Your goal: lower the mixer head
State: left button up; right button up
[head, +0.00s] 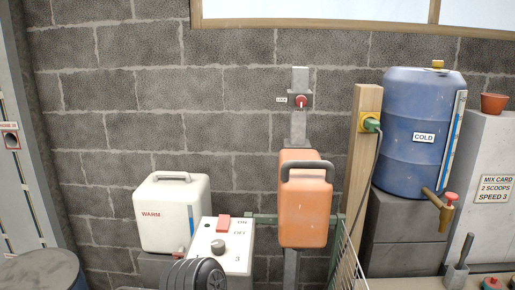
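The mixer head appears to be the orange housing (304,214) with a dark grey handle (307,166) over its top and front. It sits on a grey vertical post (299,128) in front of the block wall. A red knob (301,101) beside a LOCK label (282,100) is on the post, above the housing and apart from it. A white control box (228,254) with a red switch, ON and OFF marks and a dial stands lower left of the housing. Neither gripper shows in the head view.
A white WARM container (172,222) stands left. A blue COLD barrel (408,137) with a tap (446,208) stands right on grey blocks. A wire rack (348,262) and a wooden post (359,158) with a green plug are right of the housing. A dark ribbed object (194,275) is low in front.

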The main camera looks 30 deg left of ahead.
aim_at(305, 189)
jog(key=j+z, duration=0.15)
jog(key=j, duration=0.95)
jog(key=k+j+z, duration=0.15)
jog(key=j, duration=0.9)
jog(key=i+j, duration=0.05)
jog(key=i, duration=0.05)
